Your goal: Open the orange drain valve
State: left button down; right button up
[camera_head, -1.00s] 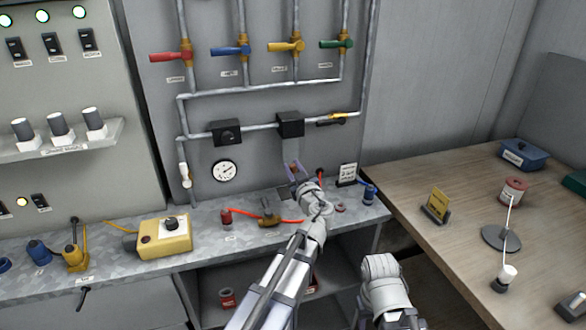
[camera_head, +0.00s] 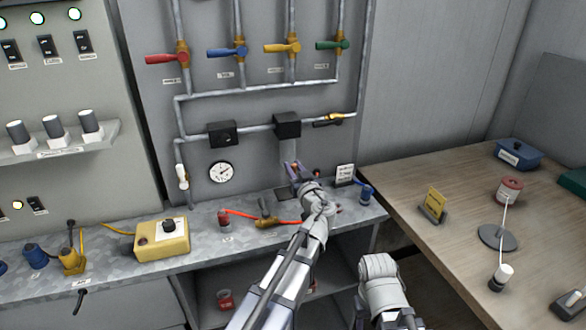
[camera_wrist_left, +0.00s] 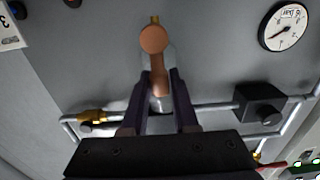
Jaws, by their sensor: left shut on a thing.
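The orange drain valve shows as an orange lever with a round end (camera_wrist_left: 153,40) in the left wrist view, pointing toward the top of the picture. My left gripper (camera_wrist_left: 160,78) has its two dark purple fingers on either side of the lever and is shut on it. In the head view my left gripper (camera_head: 292,167) is low at the grey pipe panel, under a black box on the pipe, and mostly hides the valve. My right arm shows at the bottom of the head view, but its gripper does not.
A pressure gauge (camera_head: 221,172) is on the panel left of the gripper. The grey bench (camera_head: 120,262) below holds a yellow box (camera_head: 163,240), a brass-coloured tool (camera_head: 266,215) and a blue can (camera_head: 366,194). A wooden table (camera_head: 450,245) stands at the right.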

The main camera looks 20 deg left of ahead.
pick_arm(q)
jog(key=c, duration=0.7)
grip_release()
jog(key=v, duration=0.7)
jog(key=shift+s+d, duration=0.25)
jog(key=shift+s, duration=0.1)
